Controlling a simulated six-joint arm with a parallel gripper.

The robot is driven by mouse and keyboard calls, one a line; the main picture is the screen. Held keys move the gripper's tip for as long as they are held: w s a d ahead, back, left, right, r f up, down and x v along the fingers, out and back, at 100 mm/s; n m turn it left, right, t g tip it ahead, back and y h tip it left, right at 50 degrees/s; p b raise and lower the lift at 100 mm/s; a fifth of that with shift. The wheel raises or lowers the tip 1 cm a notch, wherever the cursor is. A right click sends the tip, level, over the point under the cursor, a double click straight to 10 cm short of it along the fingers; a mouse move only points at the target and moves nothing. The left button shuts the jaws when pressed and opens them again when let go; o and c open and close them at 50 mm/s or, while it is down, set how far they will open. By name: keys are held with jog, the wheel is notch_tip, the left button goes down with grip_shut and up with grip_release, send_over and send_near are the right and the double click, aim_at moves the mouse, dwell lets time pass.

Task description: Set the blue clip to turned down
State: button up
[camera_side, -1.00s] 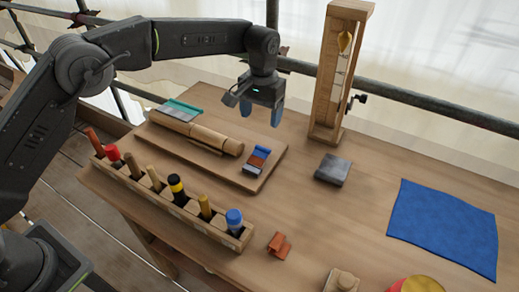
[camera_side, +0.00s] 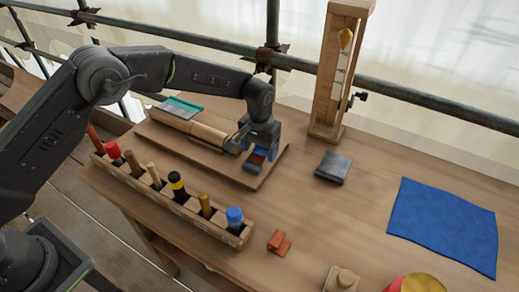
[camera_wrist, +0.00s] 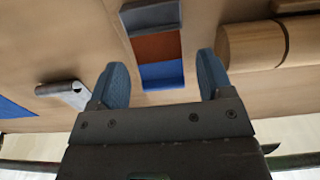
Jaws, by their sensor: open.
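The blue clip (camera_wrist: 162,75) is a small flat piece at the near end of a rust-coloured strip (camera_wrist: 157,46), with a grey block (camera_wrist: 151,15) at its far end. In the side view the rust strip (camera_side: 257,157) shows only in part, near the right end of the wooden board, behind my fingers. My gripper (camera_wrist: 162,70) is open, with one blue fingertip on each side of the clip and a gap on both sides. In the side view my gripper (camera_side: 262,142) is low over the board.
Turned wooden pieces (camera_side: 190,127) lie on the board (camera_side: 232,178) left of my gripper. A tool rack (camera_side: 190,204) stands in front. A grey block (camera_side: 333,168), a wooden frame (camera_side: 324,128) and a blue cloth (camera_side: 442,228) are to the right. Bare table lies between.

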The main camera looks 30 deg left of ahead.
jog(key=shift+f, duration=0.4)
jog(key=shift+c, duration=0.2)
jog(key=c, duration=0.9)
jog(key=shift+w+f+g, duration=0.25)
jog(key=shift+f+g, duration=0.05)
jog(key=shift+g, duration=0.7)
jog(key=shift+f+g, duration=0.1)
jog(key=shift+g, duration=0.4)
jog(key=o, duration=0.9)
jog(key=shift+o, duration=0.2)
